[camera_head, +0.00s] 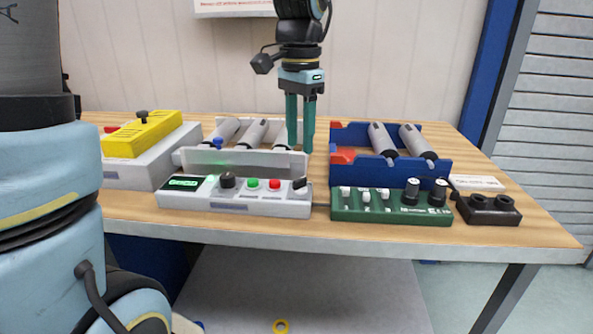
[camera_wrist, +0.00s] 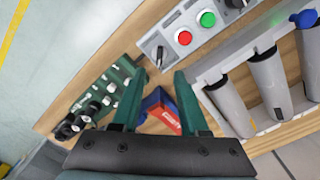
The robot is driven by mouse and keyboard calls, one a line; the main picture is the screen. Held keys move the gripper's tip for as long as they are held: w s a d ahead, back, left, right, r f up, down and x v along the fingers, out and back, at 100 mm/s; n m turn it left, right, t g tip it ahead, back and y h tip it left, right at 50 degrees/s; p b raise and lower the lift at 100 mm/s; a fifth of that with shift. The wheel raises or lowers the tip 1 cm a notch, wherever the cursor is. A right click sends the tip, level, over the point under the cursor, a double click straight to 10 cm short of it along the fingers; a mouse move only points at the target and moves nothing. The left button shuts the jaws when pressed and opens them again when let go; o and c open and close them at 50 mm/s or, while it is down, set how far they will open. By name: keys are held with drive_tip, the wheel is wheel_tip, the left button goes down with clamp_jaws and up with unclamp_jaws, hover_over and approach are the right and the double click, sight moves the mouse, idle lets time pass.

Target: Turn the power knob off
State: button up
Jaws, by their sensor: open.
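A white control box (camera_head: 238,201) sits at the table's front edge with a lit green display on its left. It carries a round black knob (camera_head: 227,180), a green button, a red button and a black lever-like knob (camera_head: 300,184) at its right end. I cannot tell which is the power knob. The lever-like knob also shows in the wrist view (camera_wrist: 158,52), just beyond my fingertips. My gripper (camera_head: 300,148) points down with its green fingers apart and empty, above the table behind the box's right end. It touches no knob.
A green panel (camera_head: 391,207) with white sliders and black knobs stands to the right, beside a black two-socket block (camera_head: 488,210). Grey cylinders lie in a white rack (camera_head: 240,160) and a blue rack (camera_head: 440,173) behind. A yellow-topped box (camera_head: 140,135) is at left.

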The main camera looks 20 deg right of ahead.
sight(300, 179)
wheel_tip(300, 179, down, 8)
drive_tip(key=shift+s, duration=0.1)
idle(0.4)
clamp_jaws()
idle(0.4)
